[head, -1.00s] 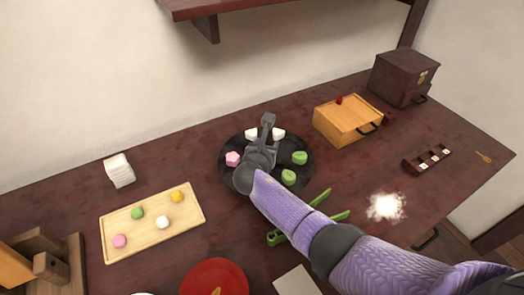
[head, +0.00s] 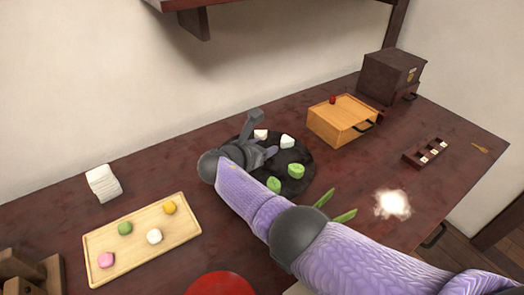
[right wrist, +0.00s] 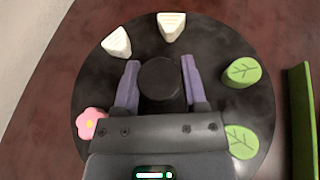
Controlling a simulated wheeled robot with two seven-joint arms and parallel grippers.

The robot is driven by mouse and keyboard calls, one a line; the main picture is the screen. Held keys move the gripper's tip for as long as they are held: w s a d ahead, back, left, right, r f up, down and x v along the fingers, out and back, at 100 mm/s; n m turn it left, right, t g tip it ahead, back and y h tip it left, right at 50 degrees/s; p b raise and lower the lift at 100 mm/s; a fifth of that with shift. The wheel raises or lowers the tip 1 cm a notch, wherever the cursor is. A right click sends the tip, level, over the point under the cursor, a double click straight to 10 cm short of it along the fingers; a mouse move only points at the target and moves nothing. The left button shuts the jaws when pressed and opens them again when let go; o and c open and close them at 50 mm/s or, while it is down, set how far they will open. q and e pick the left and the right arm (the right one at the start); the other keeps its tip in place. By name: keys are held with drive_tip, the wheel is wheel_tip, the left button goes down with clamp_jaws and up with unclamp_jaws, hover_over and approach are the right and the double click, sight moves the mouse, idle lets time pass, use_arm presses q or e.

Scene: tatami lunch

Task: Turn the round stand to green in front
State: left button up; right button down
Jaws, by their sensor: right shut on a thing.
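The round stand (head: 291,155) is a dark disc on the table. My right gripper (right wrist: 160,82) is over its middle, its fingers on either side of the dark central knob (right wrist: 160,78), shut on it. Two green leaf sweets (head: 295,171) (head: 273,184) are at the stand's front and front right in the head view. Two white sweets (head: 287,141) (head: 261,134) are at the back. A pink flower sweet (right wrist: 91,123) shows in the right wrist view; my arm hides it in the head view. My left gripper is not in view.
Green tongs (head: 335,207) lie close in front of the stand, under my arm. A wooden tray (head: 110,262) with sweets and a white stack (head: 103,183) are at left. A wooden box (head: 340,121) stands right of the stand, near a white powdery patch (head: 392,204).

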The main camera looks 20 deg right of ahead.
drive_tip(key=shift+f+m+g+b, duration=0.15)
drive_tip(key=shift+m+g+b, duration=0.35)
drive_tip(key=shift+g+b, duration=0.1)
drive_tip(key=shift+h, duration=0.3)
drive_tip(key=shift+c, duration=0.7)
unclamp_jaws()
drive_tip(key=p+v, duration=0.1)
drive_tip(key=v, duration=0.2)
drive_tip(key=p+v, duration=0.2)
drive_tip(key=v, duration=0.1)
drive_tip(key=p+v, duration=0.1)
drive_tip(key=v, duration=0.2)
drive_tip(key=shift+w+r, duration=0.1)
drive_tip(key=shift+r, duration=0.2)
drive_tip(key=shift+s+a, duration=0.25)
drive_tip(key=shift+a, duration=0.2)
